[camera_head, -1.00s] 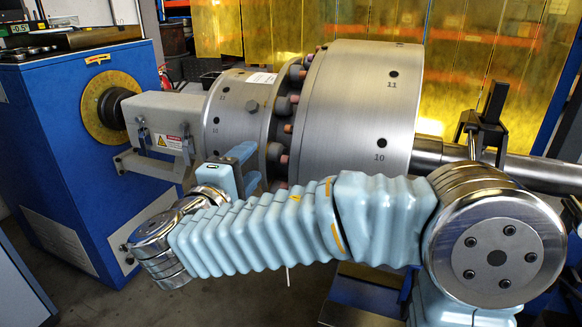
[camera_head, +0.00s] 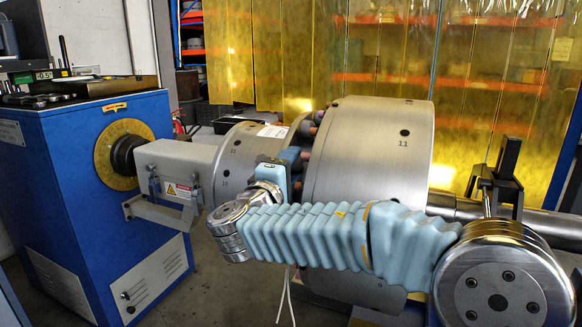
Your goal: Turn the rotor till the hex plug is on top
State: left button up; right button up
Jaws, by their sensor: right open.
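The rotor is a large grey steel drum (camera_head: 345,160) joined to a smaller drum (camera_head: 232,160) on its left, on a horizontal shaft. The number 11 and a hole show on the upper front of the large drum. A dark plug head (camera_head: 263,158) shows on the near side of the smaller drum, partly hidden by my gripper; its hex shape is not clear here. My right gripper (camera_head: 291,156) is open and empty by the bolts between the two drums. I cannot tell whether it touches them. My left gripper is out of view.
The blue machine (camera_head: 95,215) with a yellow graduated ring (camera_head: 108,165) stands at the left and carries the rotor's left end. A dark upright bracket (camera_head: 507,175) stands over the shaft (camera_head: 560,225) at the right. Yellow strip curtains (camera_head: 330,60) hang behind.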

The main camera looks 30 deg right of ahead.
jog(key=shift+c, duration=0.4)
grip_shut()
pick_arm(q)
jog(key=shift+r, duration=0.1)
pick_arm(e)
jog(key=shift+r, duration=0.1)
